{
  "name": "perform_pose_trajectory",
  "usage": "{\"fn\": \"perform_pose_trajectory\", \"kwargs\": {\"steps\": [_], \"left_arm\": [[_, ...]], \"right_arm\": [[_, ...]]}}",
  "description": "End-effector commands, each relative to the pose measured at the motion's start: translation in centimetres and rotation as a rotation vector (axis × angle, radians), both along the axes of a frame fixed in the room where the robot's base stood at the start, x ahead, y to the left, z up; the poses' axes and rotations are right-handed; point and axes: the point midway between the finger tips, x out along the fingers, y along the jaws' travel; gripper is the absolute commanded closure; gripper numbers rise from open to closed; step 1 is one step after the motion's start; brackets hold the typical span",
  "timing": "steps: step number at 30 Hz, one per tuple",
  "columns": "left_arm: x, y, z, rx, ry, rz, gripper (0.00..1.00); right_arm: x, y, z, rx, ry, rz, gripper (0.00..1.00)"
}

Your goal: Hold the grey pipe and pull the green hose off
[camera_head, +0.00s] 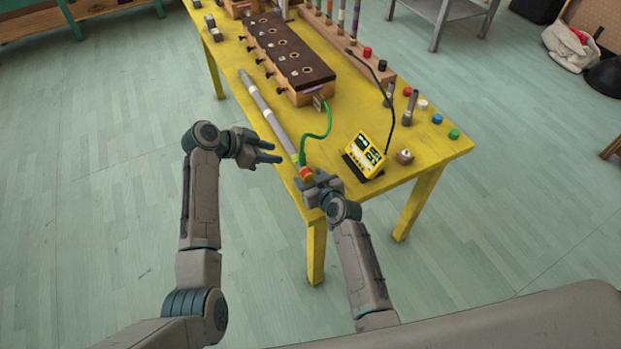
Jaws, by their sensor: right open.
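The grey pipe (266,112) lies slantwise along the left side of the yellow table. The green hose (329,122) curves from a metal fitting at the end of the dark-topped wooden box (288,50) down to the pipe's near end, by a red and yellow piece (306,174). My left gripper (275,152) is open and empty, just left of the pipe and beyond the table's edge. My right gripper (310,183) is open at the near corner, close to the red and yellow piece. Whether it touches that piece I cannot tell.
A yellow device (364,155) on a dark stand is right of my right gripper, with a black cable rising behind it. Floor is clear to the left.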

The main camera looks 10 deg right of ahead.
Motion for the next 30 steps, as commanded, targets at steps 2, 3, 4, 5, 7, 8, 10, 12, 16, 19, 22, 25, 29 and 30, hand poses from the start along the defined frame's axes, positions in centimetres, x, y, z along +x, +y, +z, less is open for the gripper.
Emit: {"fn": "perform_pose_trajectory", "kwargs": {"steps": [2, 3, 4, 5, 7, 8, 10, 12, 16, 19, 22, 25, 29, 30], "left_arm": [[0.00, 0.00, 0.00, 0.000, 0.000, 0.000, 0.64], [0.00, 0.00, 0.00, 0.000, 0.000, 0.000, 0.64], [0.00, 0.00, 0.00, 0.000, 0.000, 0.000, 0.64], [0.00, 0.00, 0.00, 0.000, 0.000, 0.000, 0.64], [0.00, 0.00, 0.00, 0.000, 0.000, 0.000, 0.64], [0.00, 0.00, 0.00, 0.000, 0.000, 0.000, 0.64], [0.00, 0.00, 0.00, 0.000, 0.000, 0.000, 0.64], [0.00, 0.00, 0.00, 0.000, 0.000, 0.000, 0.64], [0.00, 0.00, 0.00, 0.000, 0.000, 0.000, 0.64], [0.00, 0.00, 0.00, 0.000, 0.000, 0.000, 0.64], [0.00, 0.00, 0.00, 0.000, 0.000, 0.000, 0.64], [0.00, 0.00, 0.00, 0.000, 0.000, 0.000, 0.64], [0.00, 0.00, 0.00, 0.000, 0.000, 0.000, 0.64], [0.00, 0.00, 0.00, 0.000, 0.000, 0.000, 0.64]], "right_arm": [[0.05, 0.03, -0.05, 0.000, 0.000, 0.000, 0.43], [0.05, 0.03, -0.05, 0.000, 0.000, 0.000, 0.43], [0.04, 0.02, -0.04, 0.000, 0.000, 0.000, 0.43], [0.04, 0.02, -0.04, 0.001, 0.000, 0.000, 0.43], [0.03, 0.02, -0.04, 0.001, 0.000, 0.000, 0.43], [0.02, 0.02, -0.03, 0.001, 0.000, 0.000, 0.49], [0.03, 0.02, -0.02, 0.001, 0.000, 0.000, 0.63], [0.02, 0.02, -0.02, 0.001, 0.000, 0.000, 0.76], [0.02, 0.01, -0.02, 0.001, 0.000, 0.000, 0.95], [0.02, 0.01, -0.02, 0.001, 0.000, 0.000, 0.95], [0.01, 0.00, -0.03, 0.001, 0.000, 0.000, 0.95], [0.01, 0.00, -0.03, 0.001, 0.000, 0.000, 0.96], [0.01, 0.00, -0.03, 0.001, 0.000, 0.000, 0.96], [0.01, 0.00, -0.03, 0.001, 0.000, 0.000, 0.96]]}}
